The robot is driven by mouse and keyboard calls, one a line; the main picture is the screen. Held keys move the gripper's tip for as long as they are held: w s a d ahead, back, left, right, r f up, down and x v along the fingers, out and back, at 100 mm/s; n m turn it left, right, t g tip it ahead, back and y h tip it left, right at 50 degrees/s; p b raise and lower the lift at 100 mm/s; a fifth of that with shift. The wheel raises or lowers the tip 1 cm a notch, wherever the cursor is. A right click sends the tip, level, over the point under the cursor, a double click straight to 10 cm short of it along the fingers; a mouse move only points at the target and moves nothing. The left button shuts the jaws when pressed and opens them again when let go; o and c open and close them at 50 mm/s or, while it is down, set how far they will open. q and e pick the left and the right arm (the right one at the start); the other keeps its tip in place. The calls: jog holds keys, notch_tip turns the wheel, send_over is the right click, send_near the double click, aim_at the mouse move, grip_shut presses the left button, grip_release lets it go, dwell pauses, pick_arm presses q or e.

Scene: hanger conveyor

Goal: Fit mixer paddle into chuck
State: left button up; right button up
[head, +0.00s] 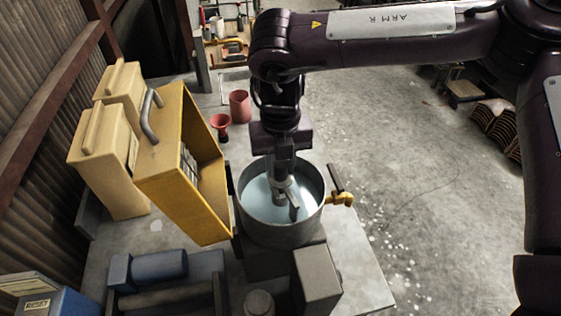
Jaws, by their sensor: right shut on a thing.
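My right gripper (283,182) points down into the round metal pot (285,235), which holds pale bluish liquid. It is shut on a small grey piece (294,208), apparently the mixer paddle, low inside the pot rim. The wrist above hides much of the grip, and I cannot tell whether the piece touches the liquid or the pot. I cannot pick out the chuck with certainty. My left gripper is not in view.
A yellow open-fronted housing (165,175) with a grey handle stands close left of the pot. Cream canisters (100,165) stand behind it. A yellow tap (343,199) juts from the pot's right side. Red cups (240,106) stand farther back. A grey block (316,280) is in front.

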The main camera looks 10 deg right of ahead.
aim_at(281, 185)
jog(key=shift+f+b, duration=0.85)
jog(key=shift+f, duration=0.55)
dwell(1.1)
jog(key=o, duration=0.7)
jog(key=o, duration=0.5)
jog(key=shift+o, duration=0.2)
